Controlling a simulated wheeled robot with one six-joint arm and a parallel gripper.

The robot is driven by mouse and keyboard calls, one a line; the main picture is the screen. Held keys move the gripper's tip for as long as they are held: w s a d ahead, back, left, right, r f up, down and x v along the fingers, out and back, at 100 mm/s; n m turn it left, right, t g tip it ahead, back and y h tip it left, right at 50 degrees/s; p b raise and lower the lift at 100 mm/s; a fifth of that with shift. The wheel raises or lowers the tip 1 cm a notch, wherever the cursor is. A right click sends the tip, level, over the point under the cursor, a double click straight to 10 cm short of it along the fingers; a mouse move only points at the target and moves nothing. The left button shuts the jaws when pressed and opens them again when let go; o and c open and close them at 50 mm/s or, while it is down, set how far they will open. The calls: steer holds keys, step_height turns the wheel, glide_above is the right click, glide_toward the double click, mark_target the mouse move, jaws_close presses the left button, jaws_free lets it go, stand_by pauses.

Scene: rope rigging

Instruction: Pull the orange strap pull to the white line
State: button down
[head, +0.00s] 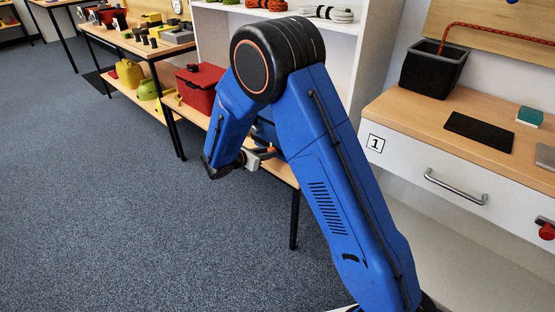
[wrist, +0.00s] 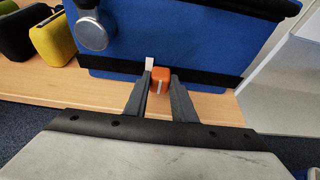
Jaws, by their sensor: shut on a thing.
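The orange strap pull (wrist: 160,75) is a small block between the fingers of my gripper (wrist: 160,83) in the wrist view. My gripper is shut on it. The pull sits at a black strap (wrist: 112,75) along the lower edge of a blue case or bag (wrist: 190,35). A small white upright piece (wrist: 149,63) shows just left of the pull. A short white mark (wrist: 241,87) shows to the right, near the strap's right end; I cannot tell which of these is the white line. In the head view, my arm hides most of the blue case.
The case rests on a wooden shelf (wrist: 55,83). Yellow (wrist: 54,38) and dark items stand left of it; a white panel (wrist: 280,75) stands at right. In the head view, a red box (head: 198,88) sits left of my arm, and a drawer counter (head: 415,115) stands at right.

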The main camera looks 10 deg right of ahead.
steer(key=shift+w+a, duration=0.75)
steer(key=shift+w, duration=0.25)
steer(key=shift+r, duration=0.1)
steer(key=c, duration=1.5)
jaws_free()
steer(key=shift+a, duration=0.1)
steer(key=v, duration=1.7)
steer(key=shift+a, duration=0.1)
steer(key=shift+s+r, duration=0.1)
